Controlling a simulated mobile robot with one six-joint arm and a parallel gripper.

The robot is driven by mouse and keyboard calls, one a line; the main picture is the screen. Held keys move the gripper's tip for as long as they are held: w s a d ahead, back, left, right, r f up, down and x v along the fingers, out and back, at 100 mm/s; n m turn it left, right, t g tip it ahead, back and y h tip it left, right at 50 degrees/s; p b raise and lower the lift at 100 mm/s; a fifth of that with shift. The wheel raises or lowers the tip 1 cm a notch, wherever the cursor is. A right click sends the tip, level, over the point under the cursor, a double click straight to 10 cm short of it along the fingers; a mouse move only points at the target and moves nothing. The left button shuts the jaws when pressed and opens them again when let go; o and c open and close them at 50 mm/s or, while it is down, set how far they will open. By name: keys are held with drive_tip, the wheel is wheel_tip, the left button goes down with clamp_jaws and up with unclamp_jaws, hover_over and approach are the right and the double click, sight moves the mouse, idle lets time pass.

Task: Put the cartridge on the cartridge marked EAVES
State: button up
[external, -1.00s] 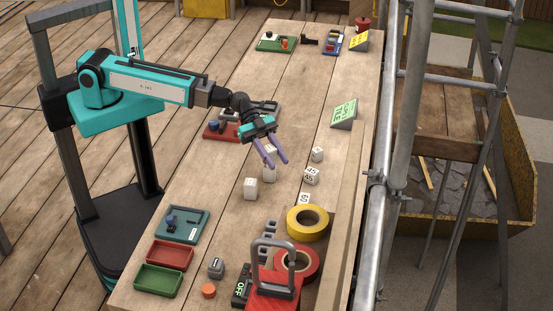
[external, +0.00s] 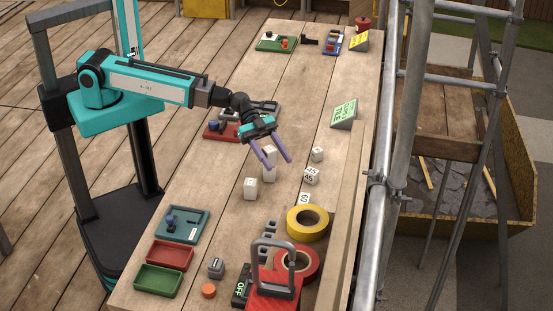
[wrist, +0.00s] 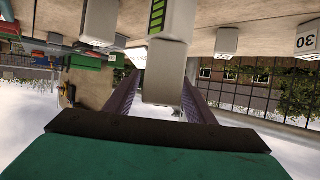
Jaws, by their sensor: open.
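A white block (external: 270,153) stands on top of another white block (external: 268,174) near the middle of the bench. In the wrist view, which is upside down, the upper block (wrist: 165,72) shows between the fingers, and the lower block (wrist: 172,18) carries green stripes. I cannot read an EAVES mark on either. My gripper (external: 275,161) is open, its purple fingers apart on either side of the upper block. In the wrist view the fingers (wrist: 159,95) stand clear of its sides.
Another white block (external: 250,188) stands nearby at the front left. Numbered white cubes (external: 311,176) lie to the right. A yellow tape roll (external: 292,222), a red tape roll (external: 311,268) and trays (external: 170,255) fill the front. A green sign (external: 345,113) stands at the back right.

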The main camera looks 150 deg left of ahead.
sight(269, 149)
drive_tip(key=shift+s+r+b, duration=0.1)
drive_tip(key=shift+s+b, duration=0.2)
drive_tip(key=shift+b+v, duration=0.45)
drive_tip(key=shift+v, duration=0.65)
drive_tip(key=shift+s+r+p, duration=0.3)
drive_tip(key=shift+p, duration=0.2)
drive_tip(key=shift+s+r+p, duration=0.3)
drive_tip(key=shift+s+p, duration=0.2)
drive_tip(key=shift+s, duration=0.15)
drive_tip(key=shift+s+r+p, duration=0.15)
drive_tip(key=shift+s+p, duration=0.1)
drive_tip(key=shift+p, duration=0.6)
drive_tip(key=p+v, duration=0.1)
drive_tip(key=p, duration=0.5)
drive_tip(key=shift+s+r, duration=0.15)
drive_tip(key=shift+s, duration=0.15)
drive_tip(key=shift+s+p, duration=0.2)
drive_tip(key=shift+p, duration=0.4)
